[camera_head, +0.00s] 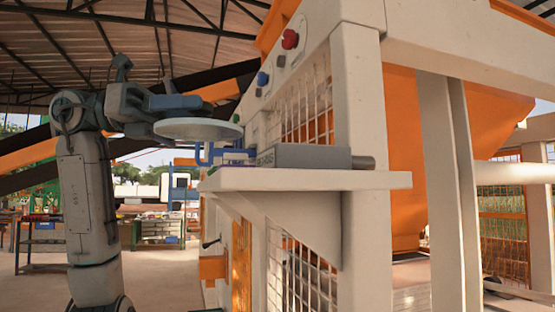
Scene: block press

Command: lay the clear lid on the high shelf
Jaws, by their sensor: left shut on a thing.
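The clear lid (198,131) is a pale, round, nearly level disc in the upper left middle. My left gripper (190,104) is at its top side and shut on it; the exact grip point is small and hard to make out. The high shelf (300,180) is a cream ledge on a bracket on the machine's post. The lid hangs in the air above the level of the shelf top, at and beyond the shelf's left end. I cannot tell whether any of it is over the shelf. My right gripper is not in view.
A grey block-like tool (312,156) with a dark round end lies on the shelf. Blue frame-like parts (215,153) show behind the shelf's left end. The machine's wall, with a red button (290,39) and a blue button (263,78), rises behind. Open floor lies lower left.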

